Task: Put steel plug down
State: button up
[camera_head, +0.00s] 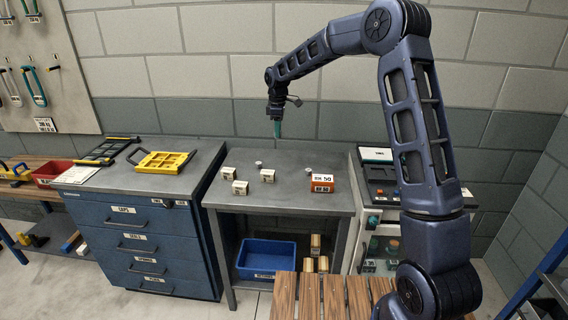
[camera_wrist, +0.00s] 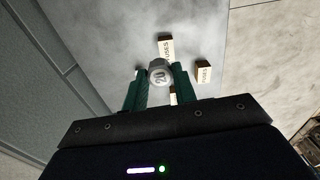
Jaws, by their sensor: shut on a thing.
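The steel plug (camera_wrist: 159,72), a pale grey cylinder marked 20 on its end, sits between the tips of my gripper's green fingers in the wrist view. My gripper (camera_wrist: 157,80) is shut on it. In the head view my gripper (camera_head: 277,129) is above the back of the grey bench (camera_head: 290,205), pointing down. The plug is too small to make out there. Two small pale round pieces stand on the bench, one at the middle back (camera_head: 258,163) and one (camera_head: 308,170) beside the orange block.
Several small pale boxes, one at the left (camera_head: 228,172), stand on the bench. An orange block (camera_head: 322,186) with a 50 label stands at right. A blue bin (camera_head: 266,258) is below. A drawer cabinet (camera_head: 140,235) adjoins left. Bare bench top lies in front of the boxes.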

jog(key=w+d+f, duration=0.1)
jog(key=w, duration=1.4)
jog(key=f, duration=1.9)
jog(key=shift+d+f, duration=0.2)
jog(key=shift+f, duration=0.15)
jog(key=o, duration=1)
jog(key=shift+f, duration=0.15)
notch_tip(320, 180, up, 12)
jog(key=shift+r, duration=0.25)
